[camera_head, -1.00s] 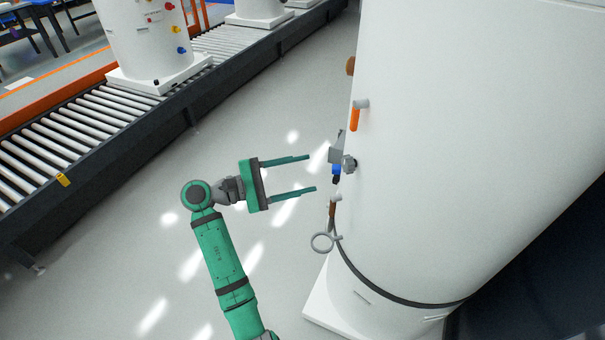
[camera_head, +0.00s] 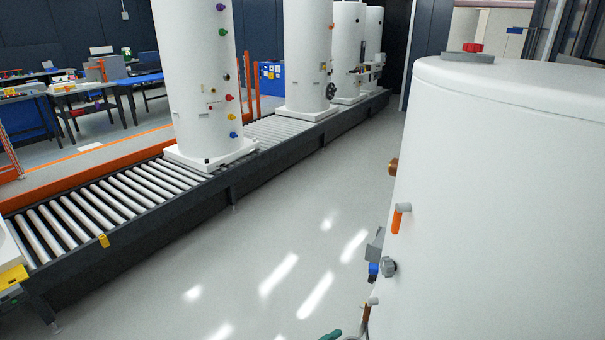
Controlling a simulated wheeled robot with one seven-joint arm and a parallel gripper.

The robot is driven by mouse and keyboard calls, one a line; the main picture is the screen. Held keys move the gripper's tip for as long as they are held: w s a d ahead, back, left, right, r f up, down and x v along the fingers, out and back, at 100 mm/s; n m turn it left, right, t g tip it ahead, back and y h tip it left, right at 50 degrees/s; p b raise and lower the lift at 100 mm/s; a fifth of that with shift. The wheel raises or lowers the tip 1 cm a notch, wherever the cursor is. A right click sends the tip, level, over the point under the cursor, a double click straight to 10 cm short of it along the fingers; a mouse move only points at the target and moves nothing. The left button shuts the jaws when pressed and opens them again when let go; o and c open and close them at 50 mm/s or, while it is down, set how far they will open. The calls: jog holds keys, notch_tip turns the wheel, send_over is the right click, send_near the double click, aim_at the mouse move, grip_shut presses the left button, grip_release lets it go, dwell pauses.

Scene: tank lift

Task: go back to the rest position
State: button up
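A small green piece of my gripper (camera_head: 331,335) shows at the bottom edge, just left of the near tank's lower fittings. The rest of my gripper and arm is below the picture, so its opening is hidden. The large white tank (camera_head: 500,200) stands upright at the right. On its left side are an orange-handled valve (camera_head: 397,220), a brown fitting (camera_head: 393,167) and a grey fitting with a blue part (camera_head: 374,268). I cannot tell whether the gripper touches anything.
A roller conveyor (camera_head: 110,215) runs from lower left to the back, carrying several white tanks (camera_head: 198,80). An orange rail (camera_head: 90,168) lies along its far side. Blue work tables (camera_head: 140,80) stand at the back left. The grey floor (camera_head: 290,235) between conveyor and near tank is clear.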

jog(key=s+a+f+m+t+y, duration=0.1)
jog(key=s+a+f+y, duration=0.15)
jog(key=s, duration=0.45)
jog(key=s+a+f+m+y, duration=0.1)
jog(key=s+a+f+y, duration=0.1)
jog(key=s+f+y, duration=0.3)
jog(key=s+a+f+m+t+y, duration=0.1)
jog(key=s+a+f+m, duration=0.15)
jog(key=s, duration=0.55)
jog(key=s+a+r+m+t+y, duration=0.2)
jog(key=s+r+m, duration=0.8)
jog(key=s+r, duration=0.6)
jog(key=s+t, duration=0.1)
jog(key=s, duration=0.1)
jog(key=shift+s+r, duration=0.3)
